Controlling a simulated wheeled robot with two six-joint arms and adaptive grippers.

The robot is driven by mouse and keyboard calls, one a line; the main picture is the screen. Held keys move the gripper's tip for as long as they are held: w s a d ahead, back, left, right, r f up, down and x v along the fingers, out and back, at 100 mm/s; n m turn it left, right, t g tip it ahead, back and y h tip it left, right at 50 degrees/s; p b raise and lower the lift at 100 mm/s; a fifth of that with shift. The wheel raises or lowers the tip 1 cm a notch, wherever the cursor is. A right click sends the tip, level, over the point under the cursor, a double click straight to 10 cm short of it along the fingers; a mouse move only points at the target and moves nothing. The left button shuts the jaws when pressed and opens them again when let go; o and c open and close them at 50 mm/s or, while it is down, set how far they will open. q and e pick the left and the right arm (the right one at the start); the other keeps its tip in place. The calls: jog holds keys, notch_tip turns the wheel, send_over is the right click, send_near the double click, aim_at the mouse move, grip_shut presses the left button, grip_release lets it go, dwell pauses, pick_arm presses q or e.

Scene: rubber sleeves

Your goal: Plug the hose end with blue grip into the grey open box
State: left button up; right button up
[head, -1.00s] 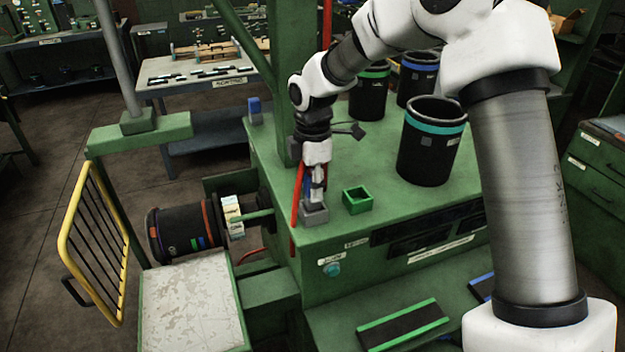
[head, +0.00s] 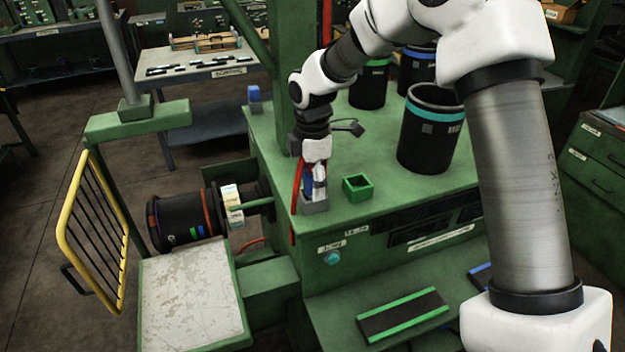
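The grey open box (head: 315,206) sits at the front left corner of the green bench top. My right gripper (head: 318,188) points down just above it and is shut on the hose end with blue grip (head: 308,186). The blue part shows beside the pale fingers, and its lower tip is at the box opening. I cannot tell how deep the tip sits, because the fingers and box wall hide it. A red hose (head: 297,188) hangs beside the gripper on the left, past the bench edge. My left gripper is not in view.
A green open box (head: 358,187) stands just right of the grey box. A black bin with a teal band (head: 431,130) and other black bins stand farther back. A green post (head: 291,80) rises close behind my gripper. A blue-topped piece (head: 254,94) sits at the back left corner.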

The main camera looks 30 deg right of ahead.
notch_tip(320, 180, up, 12)
dwell(0.5)
jog(key=shift+f, duration=0.1)
